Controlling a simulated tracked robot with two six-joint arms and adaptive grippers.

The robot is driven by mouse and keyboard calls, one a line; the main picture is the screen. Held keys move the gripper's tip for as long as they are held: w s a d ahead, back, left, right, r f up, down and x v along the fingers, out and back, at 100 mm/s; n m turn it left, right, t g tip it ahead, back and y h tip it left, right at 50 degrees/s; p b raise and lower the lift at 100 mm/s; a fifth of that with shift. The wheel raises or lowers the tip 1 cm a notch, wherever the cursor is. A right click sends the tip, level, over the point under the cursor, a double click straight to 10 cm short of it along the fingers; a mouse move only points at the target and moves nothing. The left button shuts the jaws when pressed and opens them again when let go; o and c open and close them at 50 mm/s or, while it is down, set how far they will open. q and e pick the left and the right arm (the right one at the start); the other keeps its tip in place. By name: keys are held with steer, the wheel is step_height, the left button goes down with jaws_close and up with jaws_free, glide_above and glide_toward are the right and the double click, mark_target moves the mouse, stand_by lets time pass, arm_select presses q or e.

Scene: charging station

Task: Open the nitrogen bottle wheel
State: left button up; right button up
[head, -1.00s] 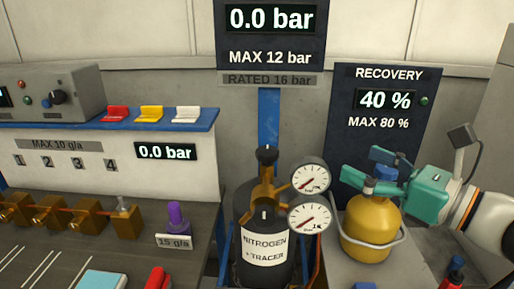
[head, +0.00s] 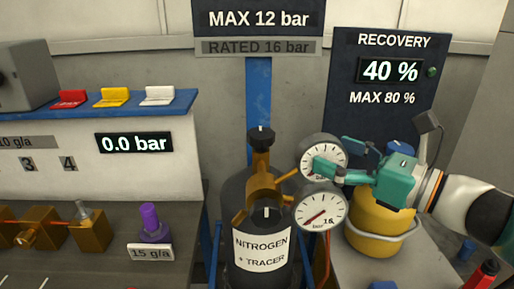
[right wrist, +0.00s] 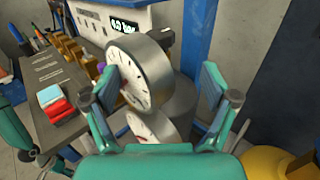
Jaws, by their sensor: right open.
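The nitrogen bottle (head: 262,248) is a dark cylinder labelled "NITROGEN + TRACER", standing upright at centre in the head view. Its black wheel (head: 261,138) sits on top of the brass valve (head: 262,185). A second black knob (head: 266,213) is on the front of the brass body. Two round gauges (head: 320,207) are at its right. My right gripper (head: 330,166) comes from the right, in front of the upper gauge and right of the wheel. In the right wrist view its fingers (right wrist: 158,95) are spread with the upper gauge (right wrist: 140,74) between them in the picture; contact cannot be told.
The yellow recovery cylinder (head: 375,236) stands behind and below my right gripper. A dark recovery panel (head: 385,115) is on the wall. A bench with brass valves (head: 90,230) and a purple bottle (head: 152,224) is at left.

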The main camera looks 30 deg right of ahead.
mark_target(260, 132)
arm_select(q)
steer(key=shift+f+b, duration=0.5)
steer(key=shift+f, duration=0.45)
arm_select(e)
steer(key=x, duration=0.5)
steer(key=f+x, duration=0.1)
steer(key=x, duration=0.5)
steer(key=f+x, duration=0.1)
steer(key=x, duration=0.5)
